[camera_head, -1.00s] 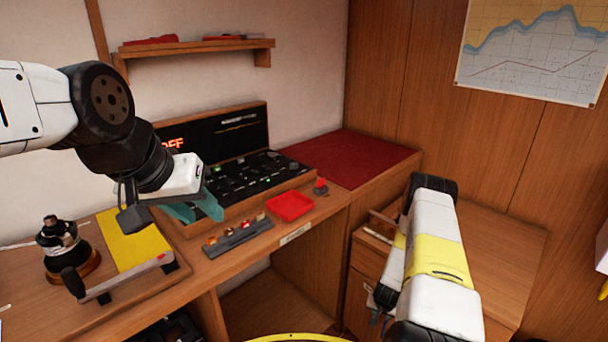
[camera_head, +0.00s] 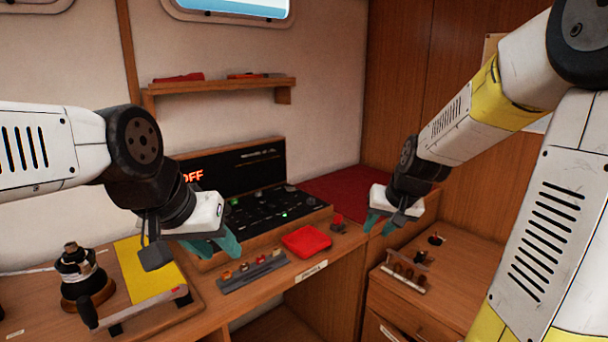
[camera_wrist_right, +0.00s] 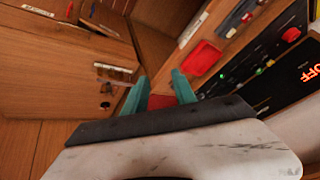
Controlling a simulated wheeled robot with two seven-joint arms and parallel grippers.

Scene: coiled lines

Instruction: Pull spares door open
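My right gripper (camera_head: 380,224) hangs over the corner between the desk and the low wooden cabinet (camera_head: 470,262). In the right wrist view its two teal fingers (camera_wrist_right: 158,90) stand apart with nothing between them; a red mat shows beyond. My left gripper (camera_head: 220,245) is over the desk by the control panel, its fingers apart and empty. I cannot tell which front is the spares door; no label is readable as spares.
The desk holds a red tray (camera_head: 307,242), a small block rack (camera_head: 252,272), a control panel (camera_head: 275,212) showing OFF and a yellow-topped board (camera_head: 150,270). A shelf (camera_head: 220,86) is on the wall.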

